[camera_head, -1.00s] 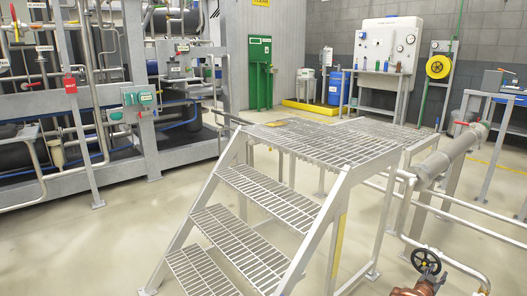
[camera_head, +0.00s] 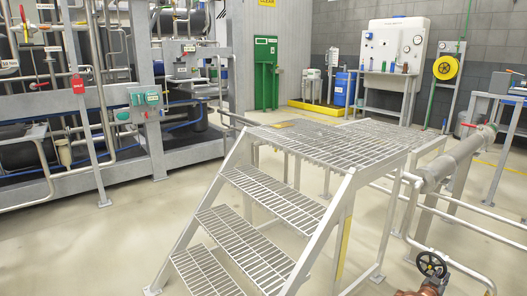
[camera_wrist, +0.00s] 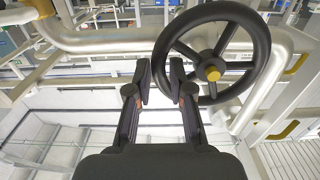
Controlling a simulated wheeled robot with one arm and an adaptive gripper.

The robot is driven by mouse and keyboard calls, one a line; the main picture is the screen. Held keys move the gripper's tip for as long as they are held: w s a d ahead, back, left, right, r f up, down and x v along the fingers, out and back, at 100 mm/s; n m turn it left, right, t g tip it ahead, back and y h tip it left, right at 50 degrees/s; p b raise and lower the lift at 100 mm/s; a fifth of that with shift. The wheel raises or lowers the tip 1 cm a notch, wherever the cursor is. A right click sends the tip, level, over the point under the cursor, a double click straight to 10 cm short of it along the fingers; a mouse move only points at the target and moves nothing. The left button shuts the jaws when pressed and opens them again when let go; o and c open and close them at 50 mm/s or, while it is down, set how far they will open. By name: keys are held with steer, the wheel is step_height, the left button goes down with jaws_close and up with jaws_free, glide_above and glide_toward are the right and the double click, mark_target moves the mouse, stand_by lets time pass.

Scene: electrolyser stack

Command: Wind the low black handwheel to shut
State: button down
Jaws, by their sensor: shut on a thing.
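The low black handwheel (camera_head: 432,264) sits on a brown valve body (camera_head: 428,288) at the lower right of the head view. In the wrist view the handwheel (camera_wrist: 262,48) fills the upper middle, with a dark rim, spokes and a yellow-brown hub nut. My gripper (camera_wrist: 161,82) is in the wrist view, with one finger on each side of the left part of the rim. It is shut on that rim. The contact itself is partly hidden by the fingers. My gripper does not show in the head view.
Silver pipes (camera_wrist: 110,40) run behind the wheel. A grated step platform (camera_head: 330,142) stands left of the valve in the head view. A grey pipe (camera_head: 455,160) runs above and behind the valve. Open floor (camera_head: 80,250) lies at the left.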

mark_target(445, 266)
steer(key=shift+d+r+n+p, duration=0.1)
steer(key=shift+r+n+p, duration=0.65)
steer(key=shift+n, duration=0.95)
steer(key=shift+s, duration=0.1)
steer(key=shift+r, duration=0.1)
steer(key=n, duration=0.1)
steer(key=r+n+p, duration=0.1)
steer(key=shift+w+a+n, duration=0.2)
steer(key=shift+w+n, duration=0.05)
steer(key=shift+n, duration=0.05)
steer(key=shift+w+r+n, duration=0.1)
steer(key=shift+r+n, duration=0.2)
steer(key=shift+n, duration=0.6)
